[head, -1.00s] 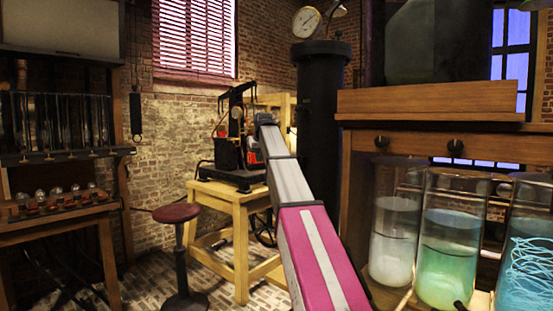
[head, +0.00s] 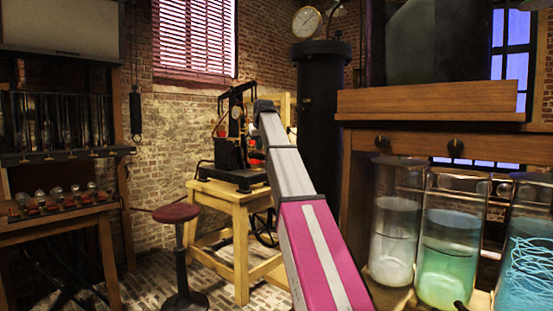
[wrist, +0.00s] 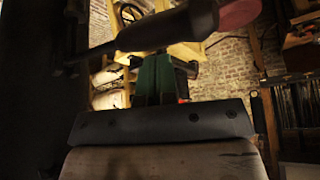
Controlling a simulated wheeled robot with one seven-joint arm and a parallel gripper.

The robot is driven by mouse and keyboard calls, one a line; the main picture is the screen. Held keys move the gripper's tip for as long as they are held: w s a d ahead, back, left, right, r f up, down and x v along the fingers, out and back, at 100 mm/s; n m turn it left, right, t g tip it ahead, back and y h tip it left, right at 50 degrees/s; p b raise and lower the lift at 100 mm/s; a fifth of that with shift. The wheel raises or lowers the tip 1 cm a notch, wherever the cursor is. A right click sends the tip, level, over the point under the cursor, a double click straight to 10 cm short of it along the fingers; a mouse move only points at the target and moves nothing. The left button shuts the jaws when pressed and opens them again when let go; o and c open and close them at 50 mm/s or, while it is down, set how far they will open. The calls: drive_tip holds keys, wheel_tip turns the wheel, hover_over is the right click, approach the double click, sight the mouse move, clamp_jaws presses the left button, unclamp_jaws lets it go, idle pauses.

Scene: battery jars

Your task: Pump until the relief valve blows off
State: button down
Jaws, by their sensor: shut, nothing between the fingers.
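The black pump (head: 232,155) stands on a pale wooden table, partly behind my arm in the head view. A tall black cylinder (head: 318,110) stands behind it. A round white-faced gauge (head: 306,22) sits on top; its reading is too small to tell. I cannot clearly make out the relief valve. My gripper is hidden behind my arm's end in the head view. In the wrist view its green fingers (wrist: 157,66) are together and empty.
The pale wooden table (head: 240,205) has a red-topped stool (head: 177,214) at its left front. A wooden cabinet (head: 430,100) with glass jars (head: 450,240) stands close at the right. A bench with bulbs (head: 60,210) is at the left.

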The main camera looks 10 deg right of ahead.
wheel_tip(320, 180, down, 13)
wheel_tip(320, 180, up, 14)
drive_tip(key=shift+r, duration=0.1)
idle(0.8)
idle(2.5)
idle(0.3)
drive_tip(key=shift+r, duration=2)
